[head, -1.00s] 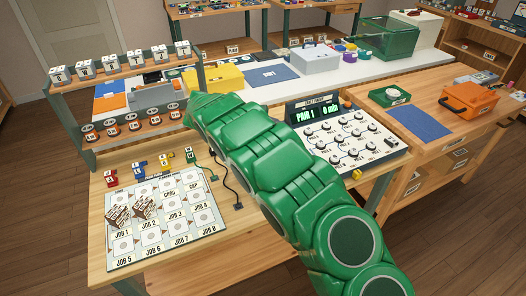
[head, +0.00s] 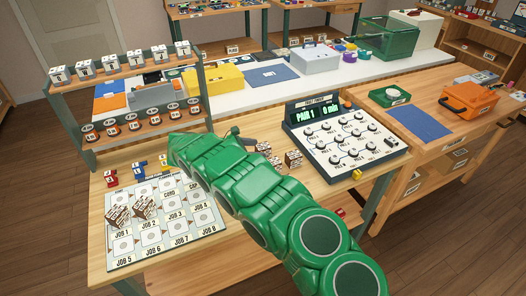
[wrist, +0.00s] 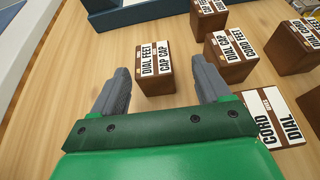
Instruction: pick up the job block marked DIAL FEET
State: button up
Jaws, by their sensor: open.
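The job block marked DIAL FEET (wrist: 155,70) is a brown block with a white label that also shows CAP CAP. It stands on the wooden table in the wrist view, between and just beyond the fingertips. My gripper (wrist: 163,82) is open and empty, with a grey finger to each side of the block and a visible gap to it. In the head view my gripper (head: 240,138) is low over the table, beside a small group of blocks (head: 293,158). Their labels are too small to read there.
A block marked DIAL CAP and CORD FEET (wrist: 232,58) stands close right of the right finger. Another block (wrist: 296,45) and one marked CORD and DIAL (wrist: 272,118) are further right. A job board (head: 165,222) lies left.

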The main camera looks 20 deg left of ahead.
aim_at(265, 145)
jog(key=shift+w+a+x, duration=0.1)
jog(key=shift+a+x, duration=0.05)
jog(key=shift+x, duration=1.2)
jog(key=shift+w+a+x, duration=0.1)
jog(key=shift+a+x, duration=0.05)
jog(key=shift+x, duration=1.2)
jog(key=shift+f, duration=0.2)
jog(key=c, duration=1.1)
jog(key=shift+o, duration=0.2)
jog(key=shift+r, duration=0.1)
notch_tip(265, 145, up, 3)
jog(key=shift+r, duration=0.2)
jog(key=s+d+r, duration=0.7)
jog(key=s+r, duration=0.2)
jog(key=s, duration=0.3)
jog(key=shift+r, duration=0.2)
